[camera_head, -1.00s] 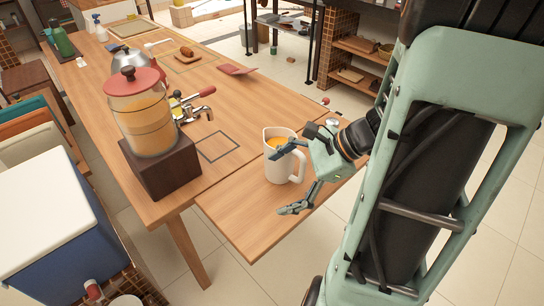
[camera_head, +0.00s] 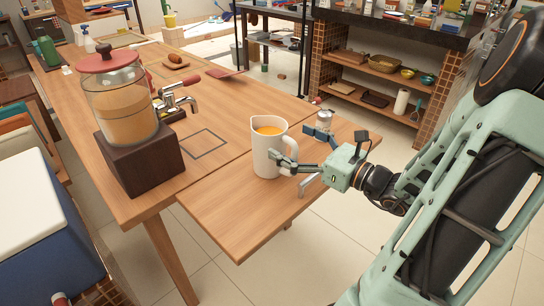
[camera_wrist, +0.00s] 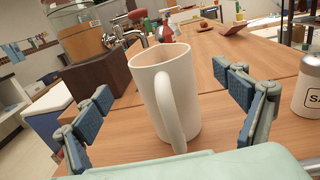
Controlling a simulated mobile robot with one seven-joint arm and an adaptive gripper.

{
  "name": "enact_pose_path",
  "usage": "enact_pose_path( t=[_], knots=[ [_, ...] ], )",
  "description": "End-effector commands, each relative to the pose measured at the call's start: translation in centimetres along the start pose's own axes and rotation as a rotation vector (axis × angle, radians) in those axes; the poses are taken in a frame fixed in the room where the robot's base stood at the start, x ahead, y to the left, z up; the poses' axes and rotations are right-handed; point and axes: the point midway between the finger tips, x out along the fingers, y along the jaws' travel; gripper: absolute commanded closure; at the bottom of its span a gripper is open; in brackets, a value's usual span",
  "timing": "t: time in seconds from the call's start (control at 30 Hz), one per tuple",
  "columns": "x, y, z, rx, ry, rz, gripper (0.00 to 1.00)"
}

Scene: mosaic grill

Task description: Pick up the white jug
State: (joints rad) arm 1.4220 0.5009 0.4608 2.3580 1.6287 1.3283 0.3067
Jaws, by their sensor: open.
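The white jug (camera_head: 264,158) stands upright on the wooden table's near end, with orange liquid inside and its handle toward my gripper. My gripper (camera_head: 296,144) is open and low beside the handle side of the jug. In the wrist view the jug (camera_wrist: 180,98) sits between the two spread blue-padded fingers of my gripper (camera_wrist: 166,86), its handle pointing at the palm. Gaps show on both sides of the jug in that view. In the head view one finger overlaps the handle; I cannot tell whether they touch.
A juice dispenser (camera_head: 122,115) on a dark base stands left. The tabletop (camera_head: 225,215) in front of the jug is clear.

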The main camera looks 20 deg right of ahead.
Motion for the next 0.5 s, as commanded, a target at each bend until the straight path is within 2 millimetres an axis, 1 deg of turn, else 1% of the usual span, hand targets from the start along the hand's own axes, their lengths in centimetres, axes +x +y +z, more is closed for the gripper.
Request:
enact_pose_path(
  t=[0.03,0.17,0.27,0.4,0.5],
  knots=[
    [0.6,0.1,-0.1,-0.001,0.000,0.002,0.10],
    [1.5,0.1,-0.1,0.000,0.001,0.002,0.10],
    [2.5,0.0,-0.3,0.000,0.001,0.002,0.10],
    [4.8,-0.1,-0.4,-0.002,0.001,0.004,0.10],
    [6.0,-0.1,-0.3,-0.001,0.002,0.003,0.10]
  ],
)
